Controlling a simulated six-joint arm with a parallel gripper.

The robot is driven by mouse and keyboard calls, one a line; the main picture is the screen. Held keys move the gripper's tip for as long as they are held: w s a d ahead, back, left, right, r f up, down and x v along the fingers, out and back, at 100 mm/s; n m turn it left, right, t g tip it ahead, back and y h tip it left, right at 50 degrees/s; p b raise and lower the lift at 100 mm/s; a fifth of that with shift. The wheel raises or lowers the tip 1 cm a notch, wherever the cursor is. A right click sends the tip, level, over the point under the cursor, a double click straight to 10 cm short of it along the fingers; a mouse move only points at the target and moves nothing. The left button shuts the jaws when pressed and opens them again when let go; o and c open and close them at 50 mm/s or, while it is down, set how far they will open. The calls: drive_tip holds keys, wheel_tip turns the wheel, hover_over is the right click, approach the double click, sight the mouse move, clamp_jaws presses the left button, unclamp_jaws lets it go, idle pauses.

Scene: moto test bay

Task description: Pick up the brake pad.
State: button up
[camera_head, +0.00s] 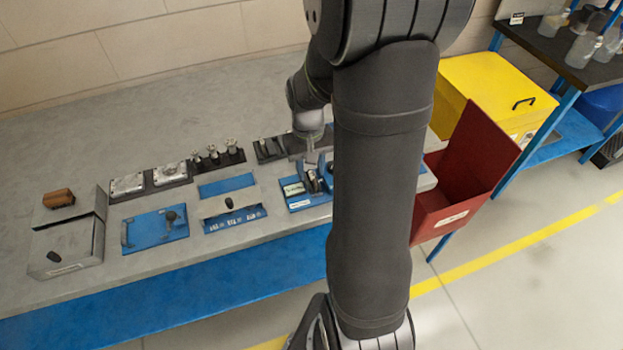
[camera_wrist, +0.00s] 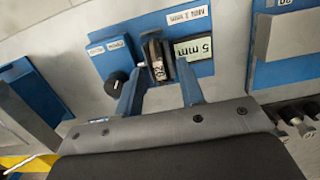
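A dark, upright slab with a small white label, which looks like the brake pad (camera_wrist: 155,58), stands in a blue fixture (camera_wrist: 108,58) beside a "5 mm" label. In the head view my gripper (camera_head: 312,158) is above the same fixture (camera_head: 300,203), partly hidden by my arm.
A black knob (camera_wrist: 117,84) sits on the fixture. Dark trays (camera_head: 172,173) with metal parts lie behind. A grey box (camera_head: 68,245) with a brown block (camera_head: 59,198) stands at the left. A red open bin (camera_head: 440,205) and yellow case (camera_head: 495,90) are at the right.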

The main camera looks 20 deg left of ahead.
drive_tip(key=shift+f, duration=0.6)
clamp_jaws()
drive_tip(key=shift+r, duration=0.1)
